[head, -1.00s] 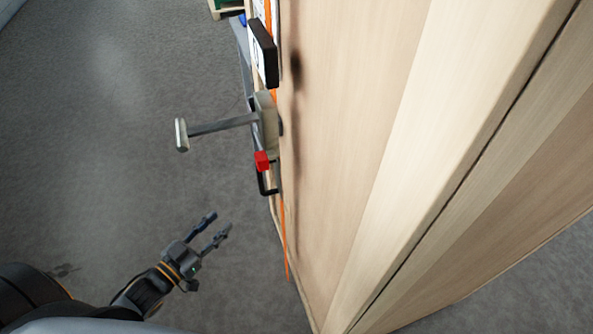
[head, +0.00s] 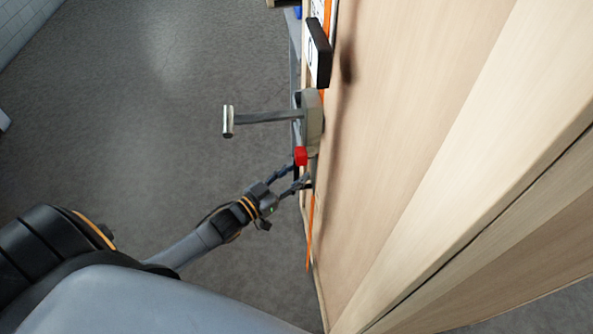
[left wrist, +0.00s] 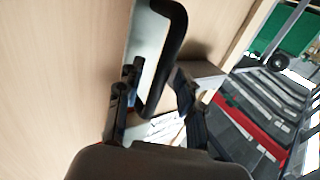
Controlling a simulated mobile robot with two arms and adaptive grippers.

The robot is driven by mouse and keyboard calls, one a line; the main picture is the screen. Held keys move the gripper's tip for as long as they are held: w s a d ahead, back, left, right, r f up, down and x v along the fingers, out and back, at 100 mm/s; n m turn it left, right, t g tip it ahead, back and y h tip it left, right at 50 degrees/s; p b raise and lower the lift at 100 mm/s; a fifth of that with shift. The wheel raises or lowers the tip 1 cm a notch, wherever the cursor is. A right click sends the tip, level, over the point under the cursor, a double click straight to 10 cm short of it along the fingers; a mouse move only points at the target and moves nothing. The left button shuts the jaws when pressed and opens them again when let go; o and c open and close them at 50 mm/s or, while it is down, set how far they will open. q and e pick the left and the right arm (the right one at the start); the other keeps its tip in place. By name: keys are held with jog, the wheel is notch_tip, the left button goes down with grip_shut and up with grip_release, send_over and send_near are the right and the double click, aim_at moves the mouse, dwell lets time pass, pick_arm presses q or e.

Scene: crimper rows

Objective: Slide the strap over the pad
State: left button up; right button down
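An orange strap (head: 310,235) runs down the side of the wooden crate in the head view. A pale tool body (head: 312,122) sits over its line, with a grey lever (head: 262,117) sticking out to the left and a red part (head: 300,156) at its lower end. I cannot tell which part is the pad. My left gripper (head: 293,180) is just below the red part, close to the crate. In the left wrist view its fingers (left wrist: 155,98) are apart, with a black-edged handle (left wrist: 178,35) between or just beyond them; contact is unclear. My right gripper is out of view.
The wooden crate (head: 430,130) fills the right of the head view. A black block with a white face (head: 319,58) is on its side above the tool. Grey floor (head: 130,130) lies open at left. The left wrist view shows a green object (left wrist: 283,30) at upper right.

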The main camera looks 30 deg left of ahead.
pick_arm(q)
jog(key=shift+w+d, duration=0.15)
jog(key=shift+w, duration=0.25)
jog(key=shift+c, duration=0.2)
grip_shut()
jog(key=s+d+p, duration=0.4)
jog(key=s+d, duration=0.4)
jog(key=s, duration=0.2)
jog(key=shift+s+f, duration=0.2)
jog(key=shift+s, duration=0.05)
jog(key=shift+s, duration=0.1)
